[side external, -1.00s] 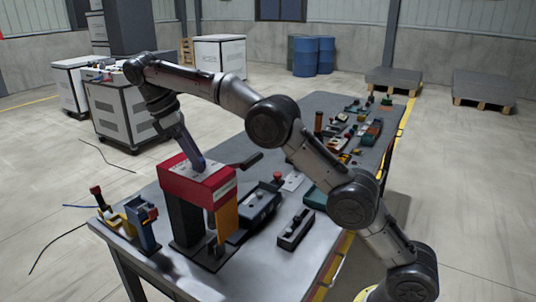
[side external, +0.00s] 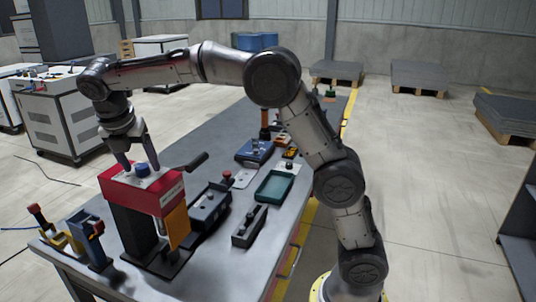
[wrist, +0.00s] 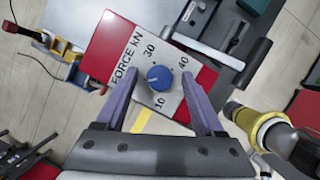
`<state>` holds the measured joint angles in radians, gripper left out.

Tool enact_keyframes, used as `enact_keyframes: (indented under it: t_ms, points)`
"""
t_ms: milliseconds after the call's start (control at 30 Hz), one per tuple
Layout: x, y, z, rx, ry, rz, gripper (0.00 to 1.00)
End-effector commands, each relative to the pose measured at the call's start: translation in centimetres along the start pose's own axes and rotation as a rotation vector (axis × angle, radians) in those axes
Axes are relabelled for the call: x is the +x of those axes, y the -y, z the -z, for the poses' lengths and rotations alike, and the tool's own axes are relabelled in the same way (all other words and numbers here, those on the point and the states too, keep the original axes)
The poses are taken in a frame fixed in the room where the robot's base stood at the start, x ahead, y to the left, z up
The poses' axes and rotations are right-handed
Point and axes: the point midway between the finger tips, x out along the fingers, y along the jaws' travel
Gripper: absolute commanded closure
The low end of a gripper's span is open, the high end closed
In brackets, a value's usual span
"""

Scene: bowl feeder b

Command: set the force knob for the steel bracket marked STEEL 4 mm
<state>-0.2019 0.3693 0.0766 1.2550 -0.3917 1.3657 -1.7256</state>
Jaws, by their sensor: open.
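The blue force knob (wrist: 159,77) sits on the pale dial plate (wrist: 172,98) on top of the red press head (wrist: 101,46). The plate reads FORCE kN, with 10, 30 and 40 legible around the knob. A small light mark shows on the knob's left side; its exact setting is unclear. My gripper (wrist: 159,74) is open, its purple fingers on either side of the knob with gaps. In the side view, my gripper (side external: 138,162) points down over the knob (side external: 142,169). I cannot make out a bracket marked STEEL 4 mm.
The press handle (side external: 197,161) sticks out right of the head. A dark fixture (side external: 209,207), a small black block (side external: 249,226) and a green tray (side external: 274,186) lie to the right. A blue and yellow clamp-like device (side external: 90,240) stands at left. Bare table shows between them.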

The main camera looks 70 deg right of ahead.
Motion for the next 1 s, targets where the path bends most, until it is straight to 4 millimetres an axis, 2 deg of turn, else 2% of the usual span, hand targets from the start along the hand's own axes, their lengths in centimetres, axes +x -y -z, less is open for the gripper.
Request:
enact_keyframes:
  t_ms: [333, 1000]
  points:
    - [-0.4, 0.3, -0.1, -0.343, 0.002, -0.146, 0.30]
    - [-12.6, 1.8, -0.4, -0.336, 0.001, -0.143, 0.30]
